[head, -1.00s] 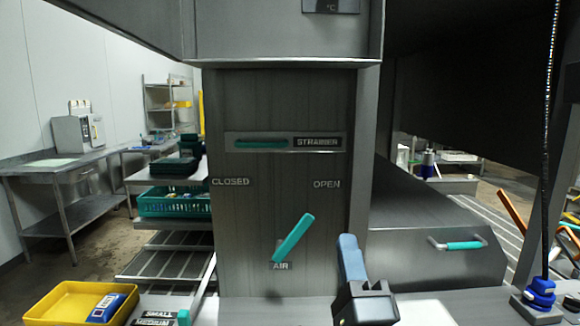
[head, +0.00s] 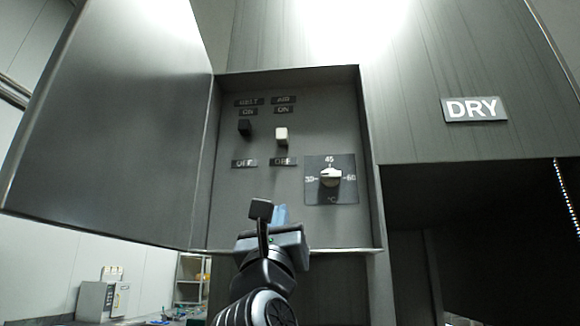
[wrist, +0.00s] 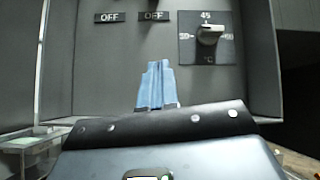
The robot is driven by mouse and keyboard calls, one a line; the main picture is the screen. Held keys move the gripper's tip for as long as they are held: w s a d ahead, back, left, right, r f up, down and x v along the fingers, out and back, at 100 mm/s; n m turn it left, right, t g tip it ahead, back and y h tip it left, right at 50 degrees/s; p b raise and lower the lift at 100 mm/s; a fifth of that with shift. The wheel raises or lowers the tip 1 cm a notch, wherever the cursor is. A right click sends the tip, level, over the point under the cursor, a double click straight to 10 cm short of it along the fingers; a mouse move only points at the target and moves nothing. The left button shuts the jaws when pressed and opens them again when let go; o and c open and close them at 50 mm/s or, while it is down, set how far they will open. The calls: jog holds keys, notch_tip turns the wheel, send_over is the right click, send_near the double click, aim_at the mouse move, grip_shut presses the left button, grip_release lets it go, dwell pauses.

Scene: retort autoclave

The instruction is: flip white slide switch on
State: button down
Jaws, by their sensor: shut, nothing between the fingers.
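The white slide switch (head: 281,136) is in the open control box, in the column labelled AIR, between an ON label above and an OFF label below. It sits nearer the ON label. In the wrist view only its OFF label (wrist: 154,16) shows; the switch itself is out of frame. My gripper (head: 281,214) is below and in front of the switch, apart from it. In the wrist view its blue fingers (wrist: 155,84) are together and empty, pointing at the panel's lower part.
A black switch (head: 244,127) labelled BELT is to the left. The box's open door (head: 115,120) stands on the left. A bottom ledge (head: 340,251) edges the box.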

jog(key=shift+m, duration=0.9)
jog(key=r, duration=0.5)
jog(key=shift+s+a, duration=0.2)
jog(key=shift+a, duration=0.2)
send_near(284, 142)
jog(key=w, duration=0.4)
jog(key=shift+w+p, duration=0.2)
jog(key=shift+p, duration=0.1)
jog(key=shift+r+p, duration=0.85)
jog(key=shift+r, duration=1.15)
